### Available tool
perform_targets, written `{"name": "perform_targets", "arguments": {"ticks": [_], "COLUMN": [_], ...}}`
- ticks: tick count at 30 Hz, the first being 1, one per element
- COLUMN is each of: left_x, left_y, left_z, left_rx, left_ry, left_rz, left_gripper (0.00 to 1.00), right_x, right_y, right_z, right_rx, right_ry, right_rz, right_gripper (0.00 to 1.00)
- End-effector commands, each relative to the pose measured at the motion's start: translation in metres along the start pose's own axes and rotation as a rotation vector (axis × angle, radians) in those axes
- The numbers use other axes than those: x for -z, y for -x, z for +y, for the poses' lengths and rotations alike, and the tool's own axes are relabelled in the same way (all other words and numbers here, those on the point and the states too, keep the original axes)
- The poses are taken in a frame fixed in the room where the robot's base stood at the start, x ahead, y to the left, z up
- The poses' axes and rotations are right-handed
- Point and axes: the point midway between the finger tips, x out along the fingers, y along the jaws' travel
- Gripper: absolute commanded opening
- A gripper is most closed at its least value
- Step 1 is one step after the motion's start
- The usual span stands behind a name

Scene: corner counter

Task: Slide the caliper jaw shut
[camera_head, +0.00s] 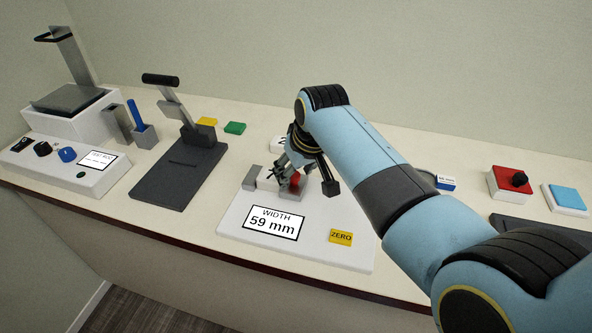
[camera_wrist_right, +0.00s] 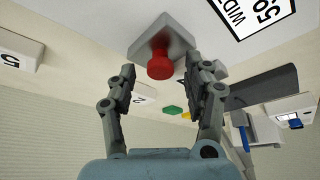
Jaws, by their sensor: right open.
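The caliper's white base (camera_head: 230,232) lies on the counter with a display (camera_head: 274,222) reading WIDTH 59 mm and a yellow ZERO button (camera_head: 341,236). A grey fixed jaw (camera_head: 250,178) stands at its left back. The sliding jaw (camera_head: 293,194) is a grey block with a red knob (camera_head: 295,181), partly hidden by my right gripper (camera_head: 291,170). My left gripper is out of view.
Left of the caliper are a dark lever press (camera_head: 175,175), a blue-handled tool in a holder (camera_head: 142,128), a control panel (camera_head: 62,172) and a scale (camera_head: 75,98). Yellow (camera_head: 206,122) and green (camera_head: 235,128) blocks lie behind. A red box (camera_head: 507,183) stands right.

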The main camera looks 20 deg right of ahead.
Motion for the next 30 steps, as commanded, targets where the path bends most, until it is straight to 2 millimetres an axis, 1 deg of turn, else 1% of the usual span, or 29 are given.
{"name": "perform_targets", "arguments": {"ticks": [5,8,11,14,15,18,21,24,27,30], "left_x": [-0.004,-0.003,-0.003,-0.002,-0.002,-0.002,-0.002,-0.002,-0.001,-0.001], "left_y": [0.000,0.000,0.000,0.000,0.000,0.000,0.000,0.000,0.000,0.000], "left_z": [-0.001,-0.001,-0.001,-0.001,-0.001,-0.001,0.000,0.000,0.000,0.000], "left_rx": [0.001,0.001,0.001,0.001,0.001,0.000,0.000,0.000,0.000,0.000], "left_ry": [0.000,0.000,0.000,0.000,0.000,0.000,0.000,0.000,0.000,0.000], "left_rz": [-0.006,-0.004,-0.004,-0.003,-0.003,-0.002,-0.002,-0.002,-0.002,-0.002], "left_gripper": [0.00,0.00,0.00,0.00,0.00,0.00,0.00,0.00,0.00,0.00], "right_x": [0.000,0.001,0.001,0.001,-0.011,-0.038,-0.061,-0.081,-0.096,-0.106], "right_y": [0.002,0.010,0.026,0.050,0.054,0.064,0.074,0.082,0.089,0.093], "right_z": [0.000,0.000,0.000,0.000,0.000,0.000,0.000,0.000,0.000,0.000], "right_rx": [0.000,0.000,-0.001,-0.001,0.000,0.000,0.000,0.000,0.000,0.000], "right_ry": [0.000,0.000,0.000,-0.001,-0.001,-0.001,-0.001,-0.001,0.000,0.000], "right_rz": [0.000,0.002,0.003,0.006,-0.003,-0.003,-0.003,-0.002,-0.002,-0.001], "right_gripper": [0.51,0.51,0.51,0.51,0.51,0.51,0.51,0.51,0.51,0.51]}}
